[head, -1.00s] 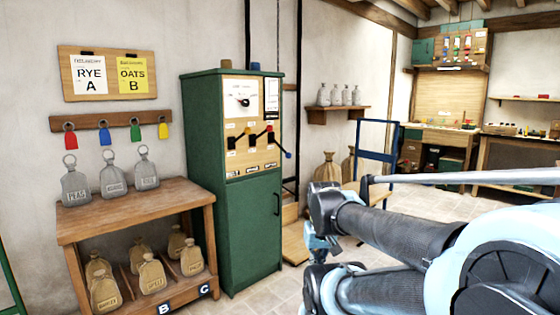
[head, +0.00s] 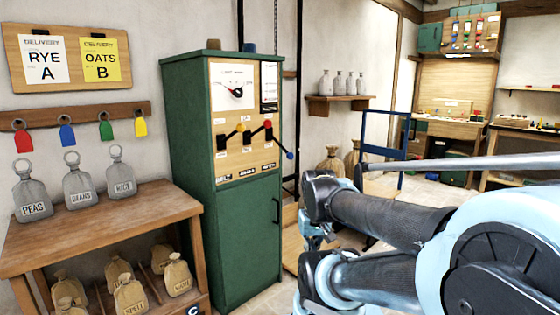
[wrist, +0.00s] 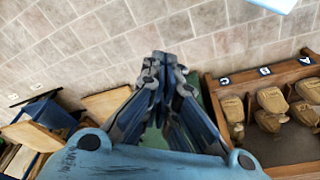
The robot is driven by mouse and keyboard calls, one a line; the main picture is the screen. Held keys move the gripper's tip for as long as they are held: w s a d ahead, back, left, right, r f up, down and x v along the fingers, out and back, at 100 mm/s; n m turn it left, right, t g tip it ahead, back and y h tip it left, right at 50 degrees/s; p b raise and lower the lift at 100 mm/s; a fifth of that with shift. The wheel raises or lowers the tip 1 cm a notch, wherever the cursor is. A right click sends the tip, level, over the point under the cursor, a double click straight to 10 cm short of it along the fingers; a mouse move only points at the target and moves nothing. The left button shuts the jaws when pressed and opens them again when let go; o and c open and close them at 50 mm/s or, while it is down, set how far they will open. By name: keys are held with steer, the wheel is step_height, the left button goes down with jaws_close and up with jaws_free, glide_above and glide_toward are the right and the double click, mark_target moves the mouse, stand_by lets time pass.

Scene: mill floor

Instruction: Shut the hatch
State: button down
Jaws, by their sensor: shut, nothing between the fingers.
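I cannot pick out a hatch for certain in either view. The tall green cabinet (head: 240,245) stands in the middle of the head view. Its lower door, with a dark handle on the right, looks closed. My gripper (wrist: 165,62) is shut and empty in the wrist view, over the tiled floor. A little of the green cabinet shows behind its fingers. In the head view my arm reaches in from the right and hides part of the floor; the fingers are not clear there.
A wooden bench (head: 105,225) with grey and tan sacks stands left of the cabinet. A blue hand truck (head: 388,150) stands behind my arm. Wooden boards lie on the floor right of the cabinet. Workbenches (head: 450,128) are at the back right. Tiled floor (wrist: 100,45) is open.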

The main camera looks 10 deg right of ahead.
steer(key=w+d+r+n+t+h, duration=0.1)
steer(key=w+d+r+n+h, duration=0.2)
steer(key=w, duration=0.6)
steer(key=w+r+n+t+h, duration=0.1)
steer(key=w+r+n+h, duration=0.1)
steer(key=w+r, duration=0.5)
steer(key=w+d+r+n+t+h, duration=0.1)
steer(key=w+d+r+n+h, duration=0.15)
steer(key=w, duration=0.95)
steer(key=w+a+n+t+h, duration=0.2)
steer(key=w+a+n+t, duration=0.1)
steer(key=w+a, duration=0.5)
steer(key=w+a+n+t+h, duration=0.2)
steer(key=w+a, duration=0.6)
steer(key=w, duration=0.6)
steer(key=shift+w+r+n+t, duration=0.2)
steer(key=shift+w+n+t, duration=0.1)
steer(key=shift+n+t, duration=0.65)
